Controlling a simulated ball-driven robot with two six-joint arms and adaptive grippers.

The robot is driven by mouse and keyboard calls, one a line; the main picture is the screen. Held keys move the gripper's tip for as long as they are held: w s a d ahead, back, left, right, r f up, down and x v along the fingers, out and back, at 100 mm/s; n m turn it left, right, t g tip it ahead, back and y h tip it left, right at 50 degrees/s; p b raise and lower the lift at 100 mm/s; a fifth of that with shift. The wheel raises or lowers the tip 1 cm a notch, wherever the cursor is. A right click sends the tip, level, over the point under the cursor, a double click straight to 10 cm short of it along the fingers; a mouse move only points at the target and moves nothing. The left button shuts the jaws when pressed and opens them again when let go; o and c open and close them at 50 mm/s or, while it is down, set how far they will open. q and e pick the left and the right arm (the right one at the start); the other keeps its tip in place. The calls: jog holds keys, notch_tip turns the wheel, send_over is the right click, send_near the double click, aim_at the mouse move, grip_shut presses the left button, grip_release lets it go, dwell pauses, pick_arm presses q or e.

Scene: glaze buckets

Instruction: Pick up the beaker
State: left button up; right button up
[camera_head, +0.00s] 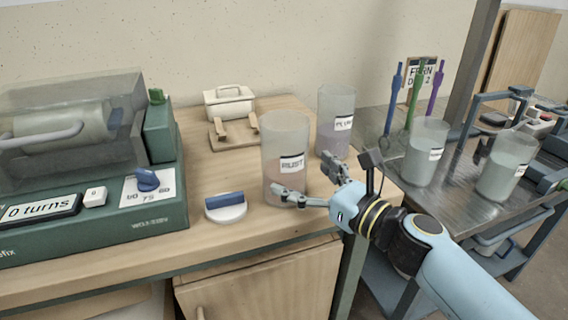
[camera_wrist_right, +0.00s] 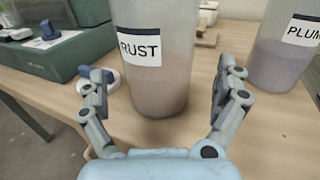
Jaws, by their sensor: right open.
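A tall translucent beaker labelled RUST (camera_head: 286,150) stands upright on the wooden bench, with reddish-brown content low inside. My right gripper (camera_head: 308,182) is open in front of it. In the right wrist view the RUST beaker (camera_wrist_right: 155,75) stands between and just beyond the two open fingers (camera_wrist_right: 163,88), with a gap visible at each side. A second beaker labelled PLUM (camera_head: 336,122) stands behind and to the right; it also shows at the right edge of the right wrist view (camera_wrist_right: 280,50). My left gripper is not in view.
A green machine (camera_head: 90,215) with a dial fills the bench's left side. A white disc with a blue handle (camera_head: 225,207) lies left of the RUST beaker. A lidded box (camera_head: 229,103) sits behind. Two more beakers (camera_head: 426,152) (camera_head: 506,166) stand on the metal table at right.

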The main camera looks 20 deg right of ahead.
aim_at(284, 163)
jog(key=x, duration=0.5)
jog(key=shift+w+a+r, duration=0.1)
jog(key=shift+a+r, duration=0.05)
jog(key=c, duration=1.6)
